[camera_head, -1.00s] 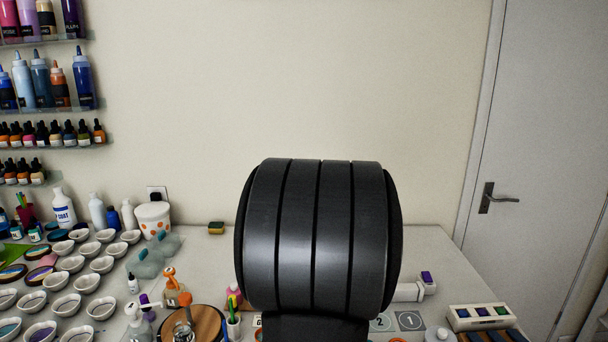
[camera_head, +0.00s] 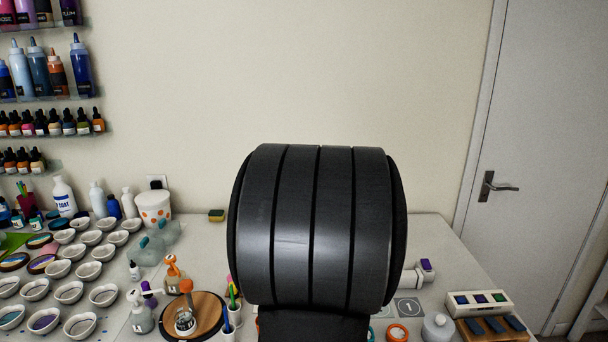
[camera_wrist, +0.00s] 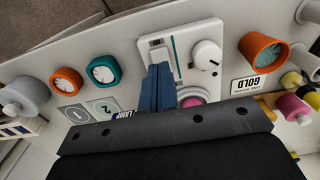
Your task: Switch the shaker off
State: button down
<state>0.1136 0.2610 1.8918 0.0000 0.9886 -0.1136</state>
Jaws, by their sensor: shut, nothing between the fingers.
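The shaker's control unit, as I take it, is a white panel (camera_wrist: 183,75) in the wrist view, with a rocker switch (camera_wrist: 159,51) in a pale surround, a white knob (camera_wrist: 207,55) and a pink round part (camera_wrist: 194,97). My gripper (camera_wrist: 158,68) is shut and empty, its blue fingers side by side. The fingertips overlap the near end of the switch in the picture; I cannot tell whether they touch it. In the head view my own arm hides the gripper and this panel.
In the wrist view, two dials, orange-ringed (camera_wrist: 66,81) and teal-ringed (camera_wrist: 103,72), stand left of the panel. An orange cup (camera_wrist: 262,52) with a GOLD label is at right. In the head view, a round wooden board (camera_head: 206,310) and many small bowls (camera_head: 68,292) fill the left side.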

jog(key=shift+r, duration=2.25)
jog(key=shift+f, duration=3.5)
jog(key=shift+r, duration=0.15)
jog(key=w+r+g, duration=0.1)
jog(key=w+r, duration=0.1)
jog(key=r, duration=0.6)
jog(key=w+r+g, duration=0.1)
jog(key=w+r, duration=0.2)
jog(key=r, duration=0.5)
jog(key=shift+w+r, duration=0.25)
jog(key=shift+a, duration=0.1)
